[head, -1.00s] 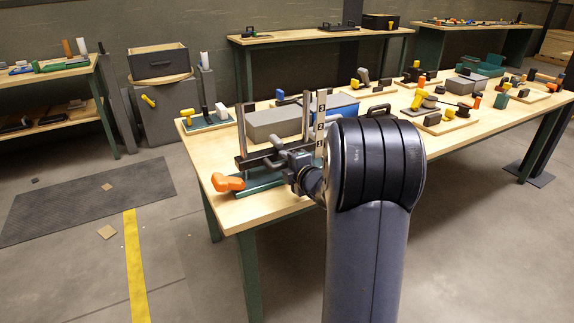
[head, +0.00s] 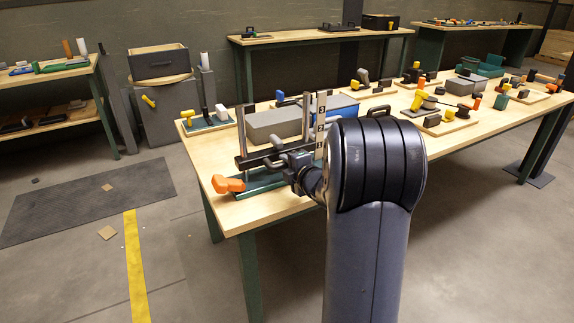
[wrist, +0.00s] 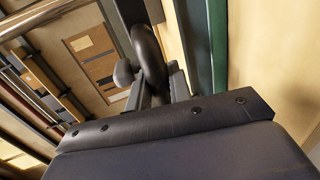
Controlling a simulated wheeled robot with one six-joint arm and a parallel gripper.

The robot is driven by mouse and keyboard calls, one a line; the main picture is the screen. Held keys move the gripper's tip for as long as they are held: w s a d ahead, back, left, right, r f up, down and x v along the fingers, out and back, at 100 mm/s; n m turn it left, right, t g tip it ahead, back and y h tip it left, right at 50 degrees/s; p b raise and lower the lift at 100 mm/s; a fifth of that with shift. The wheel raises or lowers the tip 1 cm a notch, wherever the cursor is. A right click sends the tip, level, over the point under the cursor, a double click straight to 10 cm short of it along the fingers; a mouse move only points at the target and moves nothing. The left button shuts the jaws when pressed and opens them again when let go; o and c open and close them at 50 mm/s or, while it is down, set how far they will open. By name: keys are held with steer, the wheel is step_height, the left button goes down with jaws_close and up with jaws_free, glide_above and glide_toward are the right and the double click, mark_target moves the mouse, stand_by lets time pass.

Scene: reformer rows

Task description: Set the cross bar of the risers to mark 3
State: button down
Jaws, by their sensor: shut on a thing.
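The risers are two upright metal posts (head: 241,131) on a green base (head: 265,181) at the near left corner of the long table. A white scale (head: 320,124) with marks 1, 2 and 3 stands beside the right post. The dark cross bar (head: 262,156) spans the posts low down, around or a little below mark 1; its exact level is hard to read. In the wrist view a dark rounded part (wrist: 150,58) is between my fingers. An orange handle (head: 228,184) sits at the base's left end.
A grey block (head: 275,124) and a blue box (head: 343,108) lie behind the risers. A green fixture with a yellow handle (head: 188,115) is at the table's far left corner. Boards with small parts fill the table's right side.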

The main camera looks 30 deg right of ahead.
step_height(320, 180, up, 12)
steer(key=p, duration=0.7)
steer(key=shift+p, duration=0.35)
steer(key=shift+w+r, duration=0.1)
steer(key=c, duration=1.5)
jaws_free()
steer(key=shift+o, duration=0.8)
steer(key=shift+s, duration=0.2)
steer(key=v, duration=1)
steer(key=shift+s+p, duration=0.3)
steer(key=shift+s, duration=0.05)
steer(key=shift+w, duration=0.15)
